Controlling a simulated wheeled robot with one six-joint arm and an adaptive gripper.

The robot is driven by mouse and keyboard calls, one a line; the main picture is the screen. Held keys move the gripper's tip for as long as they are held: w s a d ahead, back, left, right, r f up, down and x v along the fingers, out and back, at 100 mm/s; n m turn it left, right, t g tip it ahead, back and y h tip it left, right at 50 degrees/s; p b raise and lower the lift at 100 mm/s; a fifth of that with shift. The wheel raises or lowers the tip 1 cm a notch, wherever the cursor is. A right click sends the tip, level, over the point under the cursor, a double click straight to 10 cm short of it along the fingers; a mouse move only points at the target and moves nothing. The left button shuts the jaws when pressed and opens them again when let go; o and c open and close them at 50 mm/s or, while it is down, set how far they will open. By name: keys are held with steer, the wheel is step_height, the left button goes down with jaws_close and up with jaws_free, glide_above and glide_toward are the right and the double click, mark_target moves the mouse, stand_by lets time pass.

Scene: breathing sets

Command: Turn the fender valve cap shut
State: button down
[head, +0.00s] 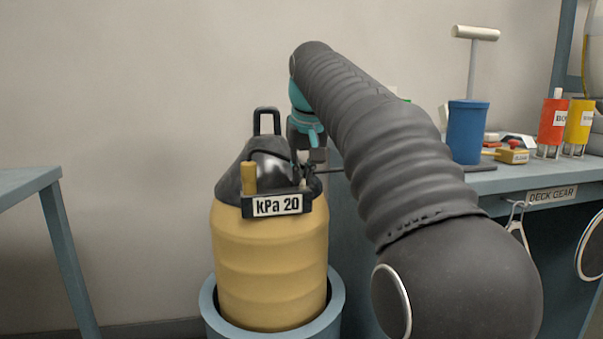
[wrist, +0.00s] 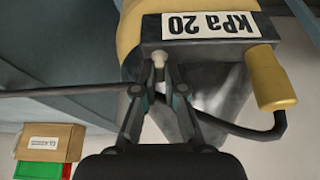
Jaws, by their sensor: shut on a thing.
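The fender (head: 268,262) is a ribbed yellow cylinder with a black top, standing upright; part of it shows in the wrist view (wrist: 127,30). A plate on it (head: 278,205) reads "kPa 20", and it shows upside down in the wrist view (wrist: 210,24). My gripper (head: 306,172) is at the fender's black top, behind the plate, partly hidden by my arm. In the wrist view my gripper (wrist: 160,88) has its fingers closed around a small pale knob, seemingly the valve cap (wrist: 158,60). Its grasped part is mostly hidden, and whether its thread is tight cannot be seen.
A yellow grip (head: 249,178) stands beside the plate. The fender sits in a blue-grey round holder (head: 336,305). A thin dark rod or hose (wrist: 60,91) runs sideways close to my fingers. The deck gear bench (head: 500,182) at right carries a blue cylinder pump (head: 467,132).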

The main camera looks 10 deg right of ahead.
steer(key=shift+r, duration=0.1)
steer(key=m+p, duration=0.2)
steer(key=m+h+p, duration=0.1)
steer(key=shift+a+r+m+h+p, duration=0.15)
steer(key=shift+m+h+p, duration=0.15)
steer(key=shift+m+p, duration=0.1)
steer(key=m+h+p, duration=0.1)
steer(key=m+p, duration=0.1)
steer(key=m+g+p, duration=0.1)
steer(key=m+p, duration=0.1)
steer(key=m, duration=0.1)
steer(key=shift+w+a+h, duration=0.1)
steer(key=shift+h, duration=0.3)
steer(key=m+g+p, duration=0.1)
steer(key=m, duration=0.1)
steer(key=m+p, duration=0.1)
steer(key=m, duration=0.1)
steer(key=shift+w+f+m+g+h, duration=0.1)
steer(key=shift+f+m+g+h, duration=0.1)
steer(key=shift+m+g+h, duration=0.2)
steer(key=shift+m+g, duration=0.8)
steer(key=shift+m, duration=1.2)
steer(key=c, duration=1.3)
jaws_free()
steer(key=shift+o, duration=0.2)
